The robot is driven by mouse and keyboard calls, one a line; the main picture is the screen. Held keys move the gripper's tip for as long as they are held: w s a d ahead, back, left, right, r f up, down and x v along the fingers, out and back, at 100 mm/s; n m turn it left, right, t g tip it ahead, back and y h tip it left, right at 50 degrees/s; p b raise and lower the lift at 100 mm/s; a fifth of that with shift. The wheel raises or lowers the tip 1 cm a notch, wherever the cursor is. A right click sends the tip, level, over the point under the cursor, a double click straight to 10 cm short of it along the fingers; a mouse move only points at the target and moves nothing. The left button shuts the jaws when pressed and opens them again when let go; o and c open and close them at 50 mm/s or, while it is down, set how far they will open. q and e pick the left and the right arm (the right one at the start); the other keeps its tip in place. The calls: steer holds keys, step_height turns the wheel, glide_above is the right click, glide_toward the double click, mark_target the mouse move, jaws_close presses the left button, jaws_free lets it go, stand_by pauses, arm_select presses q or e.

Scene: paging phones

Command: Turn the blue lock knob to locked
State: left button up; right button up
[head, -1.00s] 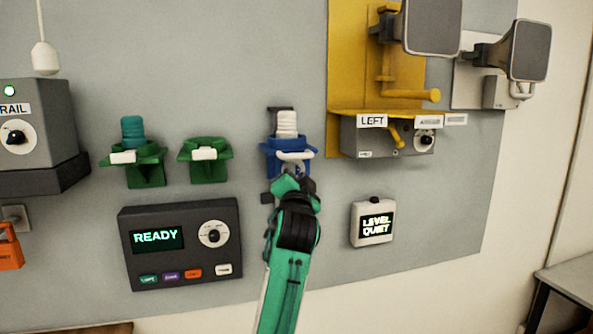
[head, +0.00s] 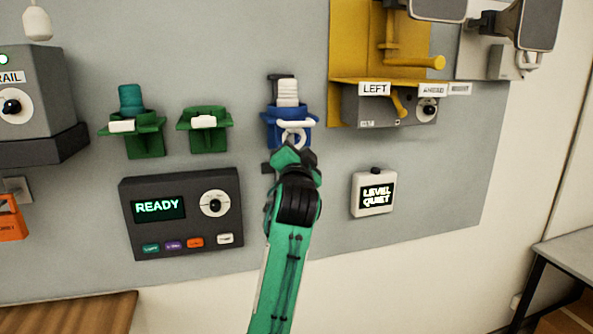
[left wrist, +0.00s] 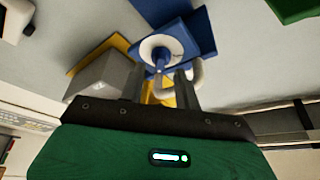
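The blue wall fixture (head: 271,128) holds an upright white ribbed cylinder (head: 287,93). A white bar (head: 296,123) crosses its front, and a white ring (head: 294,138) sits just below. My left gripper (head: 293,156) is right below the ring in the head view. In the left wrist view its two fingers (left wrist: 165,85) stand apart, with the white ring (left wrist: 147,47) and the blue fixture (left wrist: 203,30) just beyond them. Contact is not clear. My right gripper is not in view.
Two green holders (head: 145,143) (head: 203,143) hang to the left. A dark READY console (head: 190,240) is below them. A white LEVEL QUIET box (head: 372,212) and the yellow bracket with its grey LEFT box (head: 360,113) are to the right.

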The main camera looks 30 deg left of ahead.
arm_select(q)
steer(key=b+v, duration=0.3)
steer(key=v, duration=0.8)
steer(key=shift+s+d+b, duration=0.15)
steer(key=shift+s+b, duration=0.25)
